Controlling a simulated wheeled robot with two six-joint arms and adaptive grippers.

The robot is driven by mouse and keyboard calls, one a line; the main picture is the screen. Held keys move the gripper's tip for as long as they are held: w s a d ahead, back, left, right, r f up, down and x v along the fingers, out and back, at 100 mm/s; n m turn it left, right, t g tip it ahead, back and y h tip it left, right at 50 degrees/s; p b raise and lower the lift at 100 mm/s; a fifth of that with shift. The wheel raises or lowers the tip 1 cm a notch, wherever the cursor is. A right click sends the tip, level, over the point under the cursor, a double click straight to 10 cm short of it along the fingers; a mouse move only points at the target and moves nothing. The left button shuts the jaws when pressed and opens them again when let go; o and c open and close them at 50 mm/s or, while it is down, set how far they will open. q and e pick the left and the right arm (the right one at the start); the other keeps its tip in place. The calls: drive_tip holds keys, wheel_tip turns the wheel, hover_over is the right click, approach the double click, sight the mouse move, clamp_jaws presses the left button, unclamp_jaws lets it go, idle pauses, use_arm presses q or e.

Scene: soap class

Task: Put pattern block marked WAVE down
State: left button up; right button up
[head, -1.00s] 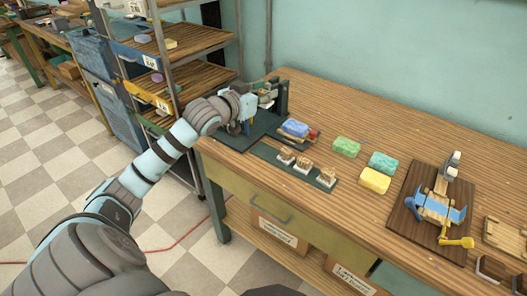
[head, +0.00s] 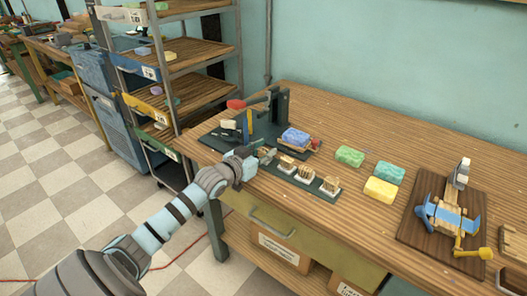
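My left gripper (head: 266,157) is at the left end of a dark strip (head: 259,150) near the table's front edge. It appears shut on a small tan and white pattern block (head: 265,152), mostly hidden by the fingers; its mark cannot be read. Three similar blocks stand in a row on the strip: one close to the gripper (head: 286,164), a middle one (head: 306,173) and one at the right end (head: 330,186). Their marks are too small to read. My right gripper is not in view.
A dark press (head: 282,112) with a red-knobbed lever (head: 236,104) stands behind the gripper. A blue soap (head: 295,138) lies beside it. Green (head: 349,156), teal (head: 390,172) and yellow (head: 381,190) soaps lie right of the strip. A wooden device (head: 445,215) stands farther right.

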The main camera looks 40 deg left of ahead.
use_arm(q)
drive_tip(key=o, duration=0.3)
drive_tip(key=shift+o, duration=0.2)
drive_tip(key=shift+r, duration=0.1)
drive_tip(key=shift+s+r+p, duration=0.15)
drive_tip(key=shift+s+p, duration=0.15)
drive_tip(key=shift+p, duration=0.05)
drive_tip(key=s+p, duration=0.2)
drive_tip(key=s+r+p, duration=0.1)
drive_tip(key=s+p, duration=0.1)
drive_tip(key=s, duration=0.1)
drive_tip(key=s+r+p, duration=0.1)
drive_tip(key=s+p, duration=0.2)
drive_tip(key=shift+d, duration=0.2)
drive_tip(key=s, duration=0.3)
drive_tip(key=shift+s+d, duration=0.1)
